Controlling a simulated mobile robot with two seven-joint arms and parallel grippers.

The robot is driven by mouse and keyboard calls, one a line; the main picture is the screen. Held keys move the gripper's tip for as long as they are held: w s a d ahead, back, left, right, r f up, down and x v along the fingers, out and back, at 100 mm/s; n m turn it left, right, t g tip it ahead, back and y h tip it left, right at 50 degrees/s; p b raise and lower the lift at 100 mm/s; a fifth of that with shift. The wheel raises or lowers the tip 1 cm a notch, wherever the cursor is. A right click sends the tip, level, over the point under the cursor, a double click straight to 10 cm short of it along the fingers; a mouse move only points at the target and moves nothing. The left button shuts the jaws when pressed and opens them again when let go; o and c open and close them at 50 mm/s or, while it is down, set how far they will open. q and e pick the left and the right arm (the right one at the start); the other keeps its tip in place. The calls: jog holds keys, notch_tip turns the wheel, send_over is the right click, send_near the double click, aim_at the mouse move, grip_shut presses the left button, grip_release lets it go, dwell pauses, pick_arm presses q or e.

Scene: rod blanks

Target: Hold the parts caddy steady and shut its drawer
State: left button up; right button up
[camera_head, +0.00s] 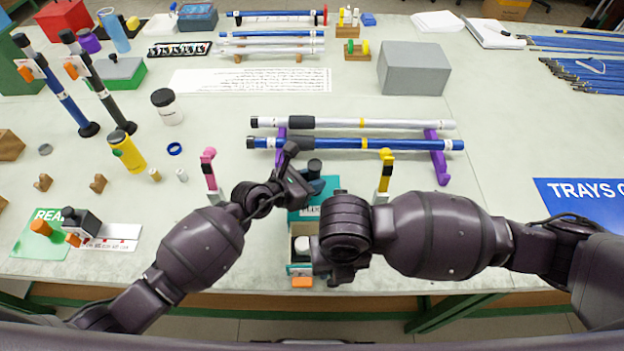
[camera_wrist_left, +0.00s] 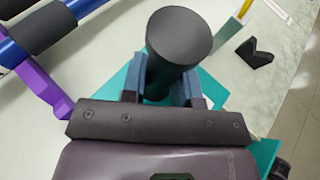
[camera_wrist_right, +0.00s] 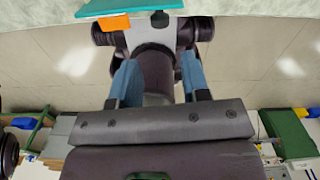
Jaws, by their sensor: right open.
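The teal parts caddy (camera_head: 297,215) stands near the table's front edge, with a dark upright post on its top. My left gripper (camera_head: 309,182) is closed around this post; the left wrist view shows the black post (camera_wrist_left: 178,50) between the blue fingers. The caddy's drawer (camera_head: 298,269) is pulled out toward me, with a white, dark-topped item in it. An orange piece (camera_head: 302,282) is at the drawer's front, and shows at the top of the right wrist view (camera_wrist_right: 108,27). My right gripper (camera_wrist_right: 157,85) is open and empty, below the orange piece in that view. My right wrist hides part of the drawer.
Behind the caddy, two rods (camera_head: 350,143) lie across purple stands (camera_head: 437,160). A pink-topped holder (camera_head: 209,170) and a yellow-topped holder (camera_head: 386,170) stand either side. A grey box (camera_head: 413,70) is farther back. The table's front right is mostly clear.

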jog(key=shift+s+f, duration=0.1)
jog(key=shift+s, duration=0.05)
jog(key=c, duration=0.4)
jog(key=s+d+f+g, duration=0.1)
jog(key=s+f, duration=0.1)
jog(key=s, duration=0.1)
jog(key=s+d+f+m+g, duration=0.1)
jog(key=s+f, duration=0.1)
jog(key=s, duration=0.2)
jog(key=s+d+f+g, duration=0.1)
jog(key=s, duration=0.3)
jog(key=shift+s+f+m+y, duration=0.2)
jog(key=shift+f+m+y, duration=0.1)
jog(key=shift+f+m, duration=0.1)
grip_shut()
jog(key=s+d+m+t+y, duration=0.2)
jog(key=s+m+t+y, duration=0.1)
jog(key=s+m, duration=0.5)
jog(key=w+r+m+t+y, duration=0.1)
jog(key=w+r+m+t, duration=0.3)
jog(key=w+m+t, duration=0.5)
jog(key=w+a+f+m+g, duration=0.1)
jog(key=w+a+f+g, duration=0.2)
jog(key=w+f, duration=0.4)
jog(key=shift+w+a+f+m, duration=0.35)
jog(key=shift+w+a+m, duration=0.05)
jog(key=shift+a, duration=0.2)
